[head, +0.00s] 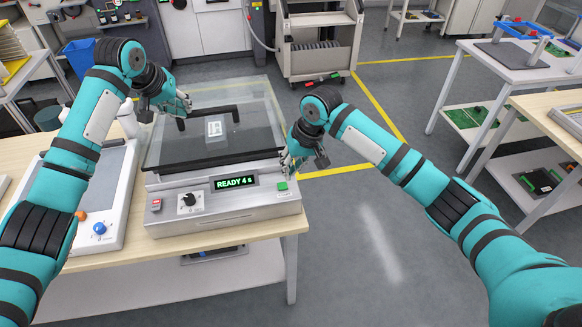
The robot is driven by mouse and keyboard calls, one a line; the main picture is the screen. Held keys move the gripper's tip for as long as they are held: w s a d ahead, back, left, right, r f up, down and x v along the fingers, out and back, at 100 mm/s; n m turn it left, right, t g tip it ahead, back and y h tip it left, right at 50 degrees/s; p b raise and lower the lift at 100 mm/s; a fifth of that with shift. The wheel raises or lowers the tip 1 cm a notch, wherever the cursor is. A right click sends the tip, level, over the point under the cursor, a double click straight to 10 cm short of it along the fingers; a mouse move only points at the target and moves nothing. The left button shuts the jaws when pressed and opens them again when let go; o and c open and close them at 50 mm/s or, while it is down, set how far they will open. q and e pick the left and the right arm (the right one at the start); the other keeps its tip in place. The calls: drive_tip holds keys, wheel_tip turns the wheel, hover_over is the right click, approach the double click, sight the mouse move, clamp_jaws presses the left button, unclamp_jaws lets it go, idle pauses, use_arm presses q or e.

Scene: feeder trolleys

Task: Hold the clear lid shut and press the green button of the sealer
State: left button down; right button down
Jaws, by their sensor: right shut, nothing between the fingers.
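The sealer (225,217) is a silver box at the right end of the wooden table. The green button (282,186) is at the right of the front panel. My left gripper (184,104) is at the lid's left side by the handle; its fingers are too small to read. My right gripper (287,162) is shut and empty, just above the green button, apparently apart from it.
A black knob (189,199) and a red switch (155,205) are on the sealer's panel. A flat white device (115,205) stands left of it. A grey trolley (320,45) is behind. Floor right of the table is clear up to the benches at right.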

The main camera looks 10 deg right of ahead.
use_arm(q)
drive_tip(key=shift+f, duration=0.7)
use_arm(e)
drive_tip(key=shift+d, duration=0.1)
use_arm(q)
drive_tip(key=shift+f, duration=0.8)
drive_tip(key=shift+w+f, duration=0.15)
drive_tip(key=shift+f, duration=0.4)
use_arm(e)
drive_tip(key=shift+w+f, duration=0.15)
use_arm(q)
drive_tip(key=shift+f, duration=0.1)
